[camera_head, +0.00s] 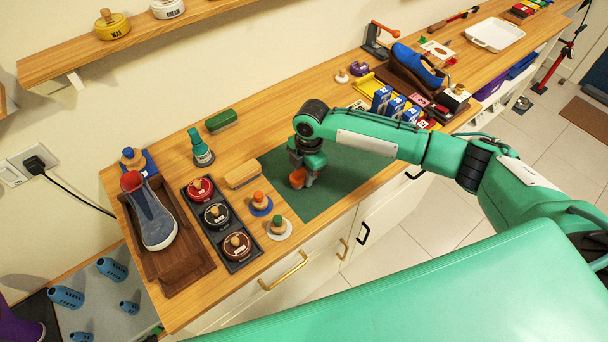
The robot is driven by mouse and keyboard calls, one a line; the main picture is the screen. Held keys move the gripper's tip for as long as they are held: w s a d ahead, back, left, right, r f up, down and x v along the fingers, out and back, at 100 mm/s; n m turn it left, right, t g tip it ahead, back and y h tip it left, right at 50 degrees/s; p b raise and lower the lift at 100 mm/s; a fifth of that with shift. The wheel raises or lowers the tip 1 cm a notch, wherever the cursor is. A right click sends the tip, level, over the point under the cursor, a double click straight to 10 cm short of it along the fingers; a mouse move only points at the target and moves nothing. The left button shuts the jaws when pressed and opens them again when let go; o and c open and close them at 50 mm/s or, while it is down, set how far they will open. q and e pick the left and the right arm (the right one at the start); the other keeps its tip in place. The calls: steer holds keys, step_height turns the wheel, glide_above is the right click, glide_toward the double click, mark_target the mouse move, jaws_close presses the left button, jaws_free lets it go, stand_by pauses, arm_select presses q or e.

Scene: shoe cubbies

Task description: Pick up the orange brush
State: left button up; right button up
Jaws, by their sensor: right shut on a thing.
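My right gripper (306,176) points down over the dark green mat (345,178) on the wooden counter. It is shut on a small orange thing, which looks like the orange brush (296,178). The gripper fingers hide part of it, and I cannot tell whether it touches the mat. My left gripper is not in view.
Left of the mat are a tan-topped brush (242,174), orange-knobbed (260,202) and green-knobbed (278,226) round pieces, and a tray of polish tins (216,215). The mat's front part is clear.

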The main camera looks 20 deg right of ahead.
mark_target(304, 172)
step_height(304, 172, up, 20)
steer(key=b, duration=0.3)
steer(key=shift+b, duration=0.3)
